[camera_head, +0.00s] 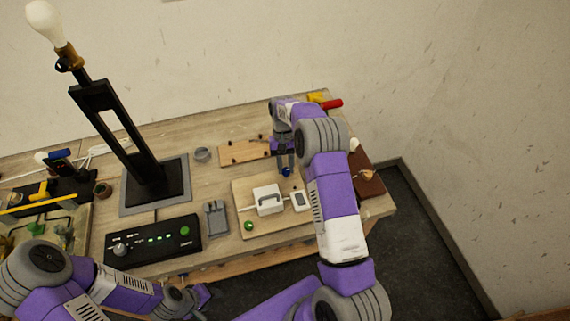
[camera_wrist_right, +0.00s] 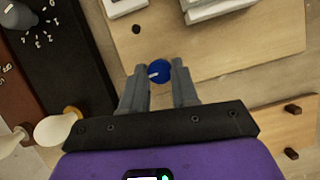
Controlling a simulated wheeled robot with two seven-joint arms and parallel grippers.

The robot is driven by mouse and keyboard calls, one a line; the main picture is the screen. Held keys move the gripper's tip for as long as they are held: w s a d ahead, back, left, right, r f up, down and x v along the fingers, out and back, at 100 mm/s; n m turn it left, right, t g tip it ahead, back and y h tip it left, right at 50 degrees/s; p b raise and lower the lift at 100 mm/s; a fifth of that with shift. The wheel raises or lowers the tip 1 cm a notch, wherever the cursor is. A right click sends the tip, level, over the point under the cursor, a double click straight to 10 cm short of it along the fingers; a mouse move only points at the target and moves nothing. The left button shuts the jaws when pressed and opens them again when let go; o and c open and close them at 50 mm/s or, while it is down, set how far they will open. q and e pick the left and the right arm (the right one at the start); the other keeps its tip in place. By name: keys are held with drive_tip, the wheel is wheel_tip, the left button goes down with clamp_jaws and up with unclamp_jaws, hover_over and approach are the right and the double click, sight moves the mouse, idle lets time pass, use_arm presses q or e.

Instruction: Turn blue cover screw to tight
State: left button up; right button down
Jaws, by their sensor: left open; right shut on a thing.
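The blue cover screw (camera_head: 286,172) is a small round blue knob with a pale mark. It sits at the far edge of a light wooden board (camera_head: 245,190), and also shows in the right wrist view (camera_wrist_right: 159,72). My right gripper (camera_head: 285,165) points down at it, its fingertips (camera_wrist_right: 160,75) shut on the screw from both sides. Whether the screw is seated cannot be told. A white box (camera_head: 267,198) stands on the board beside a green knob (camera_head: 249,226). My left gripper (camera_head: 198,293) is open and empty near the table's front edge.
A white device with a dark screen (camera_head: 300,200) is beside the white box. A black control box (camera_head: 152,243), a grey holder (camera_head: 216,218) and a tall black lamp (camera_head: 130,140) stand to the left. A pegged wooden board (camera_head: 243,152) lies behind.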

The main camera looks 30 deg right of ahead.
drive_tip(key=m+t+y, duration=0.1)
drive_tip(key=m, duration=0.3)
drive_tip(key=shift+d+m, duration=0.15)
drive_tip(key=shift+m, duration=0.15)
drive_tip(key=shift+s+d+m+t+y+p, duration=0.1)
drive_tip(key=shift+m+t+y+p, duration=0.2)
drive_tip(key=shift+m, duration=0.65)
drive_tip(key=shift+s+m+t+y+p, duration=0.15)
drive_tip(key=shift+m+t+y, duration=0.15)
drive_tip(key=shift+m, duration=0.65)
drive_tip(key=c, duration=0.8)
unclamp_jaws()
drive_tip(key=shift+c, duration=0.2)
drive_tip(key=v, duration=0.7)
drive_tip(key=shift+r, duration=0.25)
